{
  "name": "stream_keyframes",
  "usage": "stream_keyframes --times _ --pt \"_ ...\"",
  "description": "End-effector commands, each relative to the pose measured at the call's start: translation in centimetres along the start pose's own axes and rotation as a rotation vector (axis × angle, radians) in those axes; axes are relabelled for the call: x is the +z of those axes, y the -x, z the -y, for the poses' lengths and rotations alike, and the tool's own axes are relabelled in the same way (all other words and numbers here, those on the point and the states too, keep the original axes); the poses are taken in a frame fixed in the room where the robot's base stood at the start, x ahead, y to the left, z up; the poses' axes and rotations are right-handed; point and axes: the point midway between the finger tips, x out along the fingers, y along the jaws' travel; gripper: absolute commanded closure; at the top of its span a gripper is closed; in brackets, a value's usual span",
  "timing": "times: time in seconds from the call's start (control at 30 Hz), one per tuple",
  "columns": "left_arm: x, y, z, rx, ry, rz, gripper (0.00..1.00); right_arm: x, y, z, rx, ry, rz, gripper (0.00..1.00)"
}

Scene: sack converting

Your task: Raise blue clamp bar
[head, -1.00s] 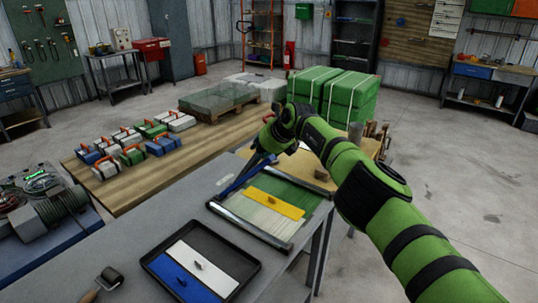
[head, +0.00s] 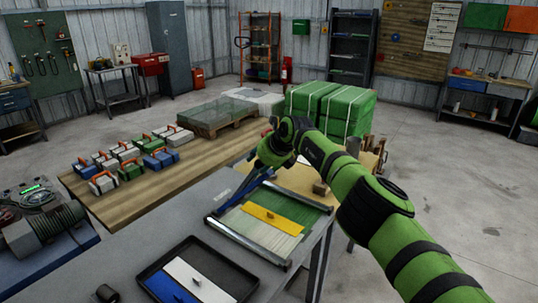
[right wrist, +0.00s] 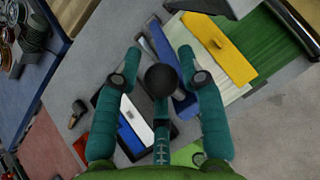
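The blue clamp bar (head: 238,192) lies along the left edge of a metal frame (head: 244,243) on the grey bench. The frame holds green and pale sheet material with a yellow plate (head: 272,219) on top. My right gripper (head: 262,162) is over the far end of the bar. In the right wrist view its two teal fingers (right wrist: 160,57) stand apart, open. A black round knob (right wrist: 162,80) shows between them without touching either finger, with the blue bar (right wrist: 184,103) below. Whether the knob belongs to the bar I cannot tell. My left gripper is not in view.
A black tray (head: 246,285) with a white and a blue plate sits nearer on the bench. A roller (head: 107,293) is partly cut off. Toolboxes (head: 120,160) stand on a wooden table to the left, with wrapped green bales (head: 332,108) behind.

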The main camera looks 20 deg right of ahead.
Motion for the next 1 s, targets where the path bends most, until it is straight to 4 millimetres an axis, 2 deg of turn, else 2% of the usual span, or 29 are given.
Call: stream_keyframes --times 0.33,0.8,1.0 --pt "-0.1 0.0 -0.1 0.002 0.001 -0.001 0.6 -0.3 2.2 0.0 -0.001 0.003 -0.003 0.6" --pt "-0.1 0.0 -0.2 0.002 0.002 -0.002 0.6 -0.1 9.2 -0.1 -0.001 0.003 -0.001 0.6" --pt "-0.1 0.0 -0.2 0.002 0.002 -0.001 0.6 -0.1 11.2 -0.2 0.0 0.002 -0.001 0.6"
